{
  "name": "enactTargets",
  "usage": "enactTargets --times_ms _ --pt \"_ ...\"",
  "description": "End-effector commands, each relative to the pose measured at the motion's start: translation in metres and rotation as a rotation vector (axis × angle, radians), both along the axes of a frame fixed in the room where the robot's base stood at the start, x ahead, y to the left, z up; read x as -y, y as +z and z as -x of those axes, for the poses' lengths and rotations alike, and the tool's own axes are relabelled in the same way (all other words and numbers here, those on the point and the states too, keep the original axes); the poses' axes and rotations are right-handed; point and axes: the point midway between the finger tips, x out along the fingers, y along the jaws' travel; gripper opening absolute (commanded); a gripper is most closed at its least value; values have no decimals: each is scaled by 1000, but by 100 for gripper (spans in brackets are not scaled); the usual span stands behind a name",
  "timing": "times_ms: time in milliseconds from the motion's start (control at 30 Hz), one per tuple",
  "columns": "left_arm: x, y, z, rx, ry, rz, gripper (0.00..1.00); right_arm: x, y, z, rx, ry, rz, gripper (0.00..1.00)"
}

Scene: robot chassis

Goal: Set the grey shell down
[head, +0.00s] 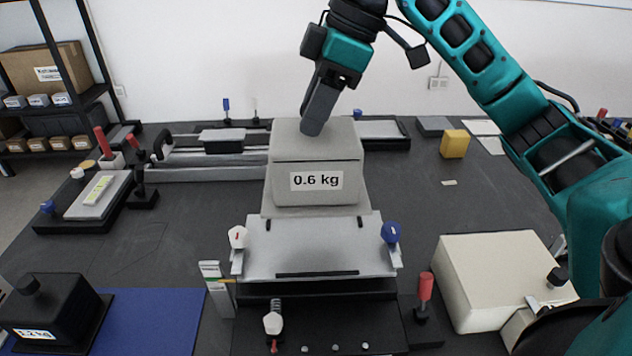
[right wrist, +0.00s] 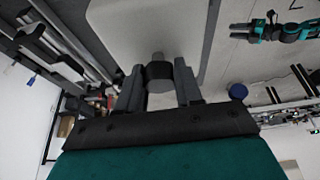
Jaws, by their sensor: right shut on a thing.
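The grey shell (head: 316,150) is a box marked "0.6 kg" in the middle of the head view. It is upright, over the back part of a grey metal chassis (head: 320,250); I cannot tell whether its lower edge touches. My right gripper (head: 314,126) comes down from above onto the shell's top. In the right wrist view, its fingers (right wrist: 158,82) are shut on a knob of the shell (right wrist: 150,30). The gripper hides the knob in the head view. My left gripper is not in view.
A white (head: 238,238) and a blue knob (head: 392,233) flank the chassis. A yellow block (head: 455,143) stands at back right. Dark table is free at left.

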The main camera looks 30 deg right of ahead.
Motion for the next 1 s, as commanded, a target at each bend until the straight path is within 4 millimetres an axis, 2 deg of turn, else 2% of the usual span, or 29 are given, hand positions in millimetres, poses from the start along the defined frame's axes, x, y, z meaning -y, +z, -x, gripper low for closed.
enactTargets --times_ms 100,300,533,800,1000 --pt "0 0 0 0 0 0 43 1 -30 1 -4 -1 1 0" --pt "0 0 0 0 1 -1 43 0 -70 1 0 0 0 0" --pt "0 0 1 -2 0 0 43 0 -88 0 2 1 -1 0" --pt "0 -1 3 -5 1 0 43 1 -120 0 2 0 0 0" --pt "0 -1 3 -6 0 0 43 0 -122 0 6 0 -1 0"
